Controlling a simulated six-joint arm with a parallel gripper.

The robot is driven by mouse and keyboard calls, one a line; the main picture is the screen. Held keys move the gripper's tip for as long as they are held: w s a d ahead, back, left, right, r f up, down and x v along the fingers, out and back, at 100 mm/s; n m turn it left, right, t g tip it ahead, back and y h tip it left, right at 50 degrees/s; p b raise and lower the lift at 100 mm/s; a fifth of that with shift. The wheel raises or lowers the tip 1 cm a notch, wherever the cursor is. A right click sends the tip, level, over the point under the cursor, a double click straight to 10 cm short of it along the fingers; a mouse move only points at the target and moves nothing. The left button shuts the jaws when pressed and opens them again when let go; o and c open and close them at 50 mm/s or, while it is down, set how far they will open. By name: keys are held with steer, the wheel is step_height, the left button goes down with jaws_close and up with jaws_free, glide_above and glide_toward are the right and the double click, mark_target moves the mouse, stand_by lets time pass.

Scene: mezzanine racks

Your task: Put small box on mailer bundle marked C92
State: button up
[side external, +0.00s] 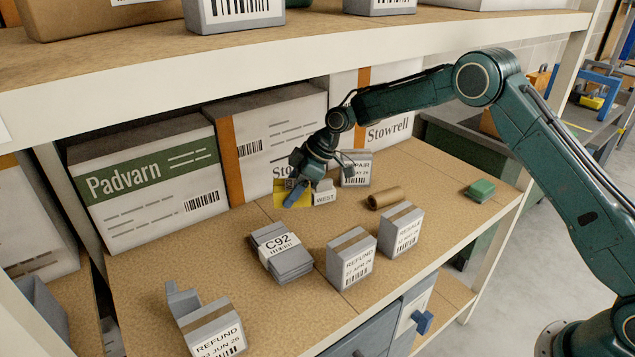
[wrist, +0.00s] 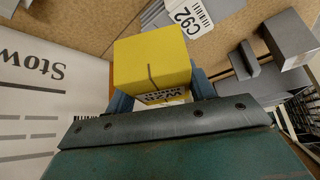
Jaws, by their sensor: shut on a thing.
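My gripper (side external: 298,186) is shut on a small yellow box (side external: 287,194) toward the back of the shelf board, in front of the white Stowrell carton. In the wrist view the yellow box (wrist: 152,60) sits between the blue fingers, with a dark line and a printed label on it. The mailer bundle marked C92 (side external: 289,264) is a grey stack with a white band, lying nearer the shelf's front edge, apart from the box. Part of it shows at the top of the wrist view (wrist: 158,14). The picture does not clearly show how high the box is held.
A grey WEST holder (side external: 325,195) and a REPAIR box (side external: 356,170) stand right of my gripper. REFUND (side external: 351,262) and RESALE (side external: 401,232) boxes stand right of the bundle. A cardboard tube (side external: 385,198) and green block (side external: 480,190) lie farther right. An upper shelf (side external: 300,50) hangs above.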

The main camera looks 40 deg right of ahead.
steer(key=n+g, duration=0.1)
steer(key=n, duration=0.1)
glide_above(270, 246)
steer(key=d, duration=0.2)
steer(key=shift+s+r+y, duration=0.1)
steer(key=shift+s+y, duration=0.2)
steer(key=shift+s, duration=0.15)
steer(key=shift+f, duration=4)
steer(key=shift+f, duration=0.1)
steer(key=o, duration=1)
steer(key=shift+v, duration=3.85)
